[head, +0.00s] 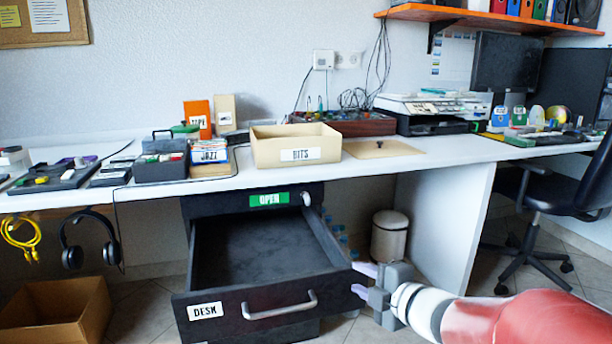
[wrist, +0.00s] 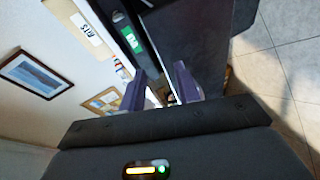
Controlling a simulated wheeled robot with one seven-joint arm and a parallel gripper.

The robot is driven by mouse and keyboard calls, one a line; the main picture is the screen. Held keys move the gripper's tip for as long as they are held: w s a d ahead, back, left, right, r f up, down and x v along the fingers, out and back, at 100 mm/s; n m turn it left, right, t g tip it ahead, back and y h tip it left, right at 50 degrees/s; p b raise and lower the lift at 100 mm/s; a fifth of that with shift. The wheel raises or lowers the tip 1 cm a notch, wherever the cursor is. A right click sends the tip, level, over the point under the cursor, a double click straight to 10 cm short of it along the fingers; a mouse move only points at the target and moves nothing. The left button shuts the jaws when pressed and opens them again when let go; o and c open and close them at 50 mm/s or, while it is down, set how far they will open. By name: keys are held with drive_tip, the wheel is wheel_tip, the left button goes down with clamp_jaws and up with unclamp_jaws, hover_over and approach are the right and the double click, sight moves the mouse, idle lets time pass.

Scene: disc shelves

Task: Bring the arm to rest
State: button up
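My gripper (head: 357,278) is at the lower right of the head view, beside the right front corner of the pulled-out dark drawer (head: 270,301). Its two purple fingers point left and stand apart with nothing between them. In the wrist view my gripper (wrist: 160,72) also shows its fingers spread and empty. My red and white arm reaches in from the lower right. The drawer handle (head: 280,305) is free of the fingers. Whether a finger touches the drawer's side, I cannot tell.
The drawer carries a DESK label (head: 205,311) and looks empty. A BITS box (head: 295,146) stands on the white desk (head: 455,152) above. A bin (head: 390,238) is behind my gripper, a chair (head: 560,190) to the right, and a cardboard box (head: 55,312) at lower left.

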drive_tip(key=s+d+r+m+h+p, duration=0.4)
drive_tip(key=s+d+r+m+h, duration=0.45)
drive_tip(key=m, duration=0.55)
drive_tip(key=s+a+f+m+g+p, duration=0.1)
drive_tip(key=s+a+m+g, duration=0.1)
drive_tip(key=s, duration=0.5)
drive_tip(key=s+a+f+m+g+p, duration=0.1)
drive_tip(key=s+a+f+m+g, duration=0.1)
drive_tip(key=s+m+g, duration=0.3)
drive_tip(key=s+m, duration=0.1)
drive_tip(key=s, duration=0.1)
drive_tip(key=shift+s+a+f, duration=0.25)
drive_tip(key=shift+s+f, duration=0.05)
drive_tip(key=shift+y, duration=0.25)
